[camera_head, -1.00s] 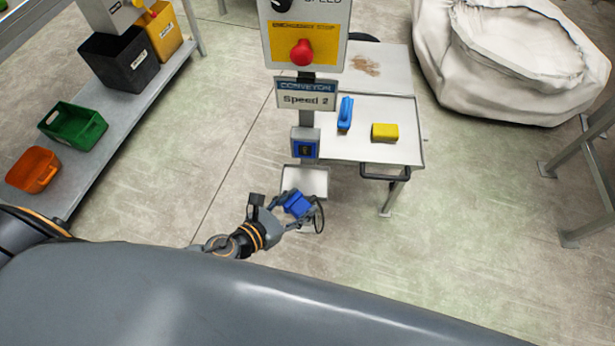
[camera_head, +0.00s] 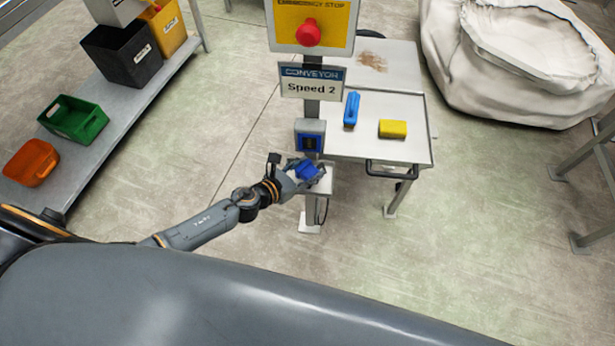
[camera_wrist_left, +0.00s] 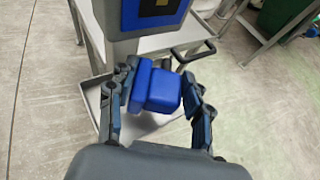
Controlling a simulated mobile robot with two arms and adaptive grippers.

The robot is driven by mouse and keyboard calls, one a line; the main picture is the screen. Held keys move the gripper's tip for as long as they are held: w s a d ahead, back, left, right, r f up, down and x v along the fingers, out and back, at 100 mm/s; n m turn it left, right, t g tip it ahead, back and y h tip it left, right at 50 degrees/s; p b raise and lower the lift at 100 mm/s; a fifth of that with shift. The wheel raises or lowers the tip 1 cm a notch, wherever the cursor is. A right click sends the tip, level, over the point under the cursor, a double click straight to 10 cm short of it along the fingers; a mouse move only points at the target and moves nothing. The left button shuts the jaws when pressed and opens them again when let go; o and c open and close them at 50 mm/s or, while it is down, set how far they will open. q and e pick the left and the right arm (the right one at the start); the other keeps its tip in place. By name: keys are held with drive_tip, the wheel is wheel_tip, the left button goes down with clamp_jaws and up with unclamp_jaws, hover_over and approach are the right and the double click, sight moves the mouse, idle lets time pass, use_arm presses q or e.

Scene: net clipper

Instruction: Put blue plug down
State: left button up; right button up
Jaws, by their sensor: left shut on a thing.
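The blue plug (camera_head: 306,170) is held in my left gripper (camera_head: 308,172), in front of the conveyor control post. In the left wrist view the blue plug (camera_wrist_left: 157,88) sits between the two fingers of the left gripper (camera_wrist_left: 160,95). Behind and below it is a small grey tray (camera_wrist_left: 145,122) fixed to the post. The tray (camera_head: 327,184) shows only in part in the head view, as the gripper covers some of it. I cannot tell if the plug touches the tray. A blue-faced socket box (camera_head: 310,141) is on the post just above. My right gripper is not in view.
A metal cart (camera_head: 418,105) with a blue brush-like tool (camera_head: 351,109) and a yellow sponge-like block (camera_head: 393,128) stands right of the post. A red emergency button (camera_head: 308,33) is above. A shelf (camera_head: 98,140) with bins is at left. The floor between is clear.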

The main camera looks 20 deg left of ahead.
use_arm(q)
drive_tip(key=shift+s+f, duration=0.1)
drive_tip(key=shift+f, duration=1)
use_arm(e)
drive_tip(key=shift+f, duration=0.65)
use_arm(q)
drive_tip(key=shift+f+b, duration=0.3)
drive_tip(key=shift+b, duration=0.2)
drive_tip(key=o, duration=1.2)
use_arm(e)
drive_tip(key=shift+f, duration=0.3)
use_arm(q)
drive_tip(key=shift+r, duration=0.1)
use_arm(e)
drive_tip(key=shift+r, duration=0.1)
use_arm(q)
drive_tip(key=shift+r+p, duration=0.25)
drive_tip(key=shift+p, duration=0.1)
drive_tip(key=shift+v, duration=6)
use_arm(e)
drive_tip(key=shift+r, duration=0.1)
